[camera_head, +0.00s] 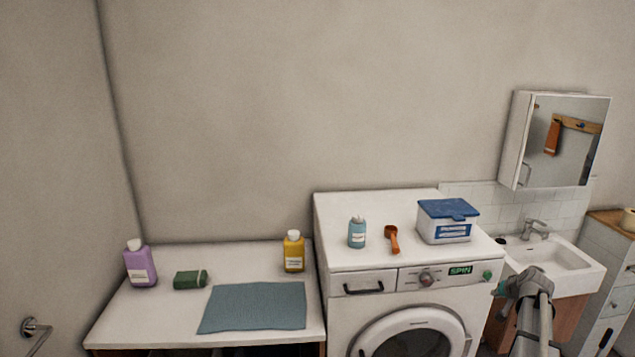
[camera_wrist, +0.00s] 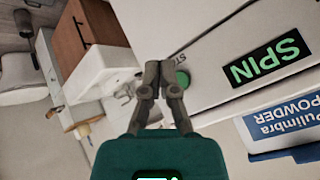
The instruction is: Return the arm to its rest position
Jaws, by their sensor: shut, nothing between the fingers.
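My gripper (camera_head: 501,289) is at the lower right of the head view, in front of the right end of the washing machine's (camera_head: 378,281) control panel. In the wrist view its fingers (camera_wrist: 155,68) are together and hold nothing. The fingertips appear close to the green button (camera_wrist: 182,79) beside the lit SPIN display (camera_wrist: 268,62). I cannot tell whether they touch it. In the head view the green button (camera_head: 487,275) shows just left of the gripper.
A powder box (camera_head: 445,232), an orange scoop (camera_head: 392,240) and a blue bottle (camera_head: 357,232) stand on the washer. The left counter holds a purple bottle (camera_head: 141,268), green sponge (camera_head: 190,279), yellow bottle (camera_head: 293,253) and blue mat (camera_head: 254,307). A sink (camera_head: 556,268) lies behind my arm.

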